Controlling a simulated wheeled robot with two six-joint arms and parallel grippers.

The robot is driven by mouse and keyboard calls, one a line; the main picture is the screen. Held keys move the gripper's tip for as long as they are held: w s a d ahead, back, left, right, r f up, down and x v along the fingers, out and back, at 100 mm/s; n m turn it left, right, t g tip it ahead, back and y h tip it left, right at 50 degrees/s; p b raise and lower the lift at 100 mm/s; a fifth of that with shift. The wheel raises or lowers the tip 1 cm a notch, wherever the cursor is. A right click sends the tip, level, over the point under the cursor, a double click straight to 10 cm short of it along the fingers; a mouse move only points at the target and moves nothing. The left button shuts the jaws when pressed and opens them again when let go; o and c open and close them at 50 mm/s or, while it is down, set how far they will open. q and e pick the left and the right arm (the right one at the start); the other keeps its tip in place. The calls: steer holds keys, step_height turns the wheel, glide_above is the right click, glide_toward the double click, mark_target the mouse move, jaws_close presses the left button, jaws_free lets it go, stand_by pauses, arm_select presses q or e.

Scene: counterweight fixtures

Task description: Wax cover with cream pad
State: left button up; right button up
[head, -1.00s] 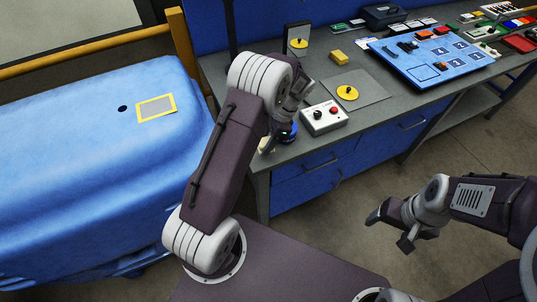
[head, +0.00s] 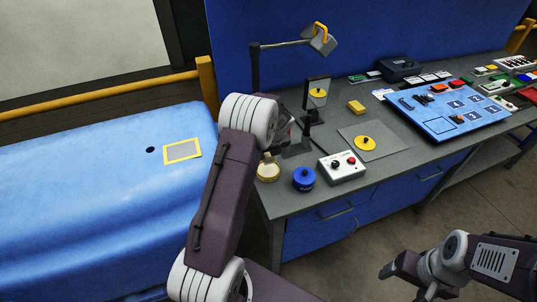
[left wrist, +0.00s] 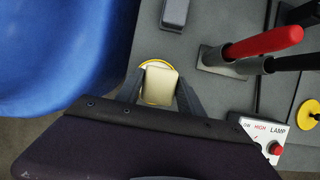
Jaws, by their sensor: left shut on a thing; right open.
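The blue cover (head: 90,210) lies at the left, with a yellow-framed grey patch (head: 182,151) and a small dark hole on top. The cream pad (head: 268,170), a pale block on a round yellow-edged base, is at the bench's near left corner. My left gripper (left wrist: 158,88) is shut on the pad's block in the left wrist view; in the head view my arm mostly hides that gripper. I cannot tell whether the pad touches the bench. A blue lidded tin (head: 303,180) stands just right of the pad. My right gripper (head: 400,287) is open and empty, low at the right.
The lamp switch box (head: 341,168) stands right of the tin. Behind are a small upright mirror (head: 317,92), a yellow block (head: 356,106) and a lamp arm (head: 285,44). A grey plate (head: 385,142) carries a yellow knobbed disc. A blue board (head: 450,110) lies farther right.

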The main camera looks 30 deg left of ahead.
mark_target(267, 168)
arm_select(q)
steer(key=shift+f+b, duration=2.8)
steer(key=shift+b, duration=0.4)
steer(key=shift+f, duration=0.45)
steer(key=shift+s+f, duration=0.1)
step_height(267, 168, up, 7)
steer(key=p, duration=0.8)
steer(key=shift+p, duration=0.35)
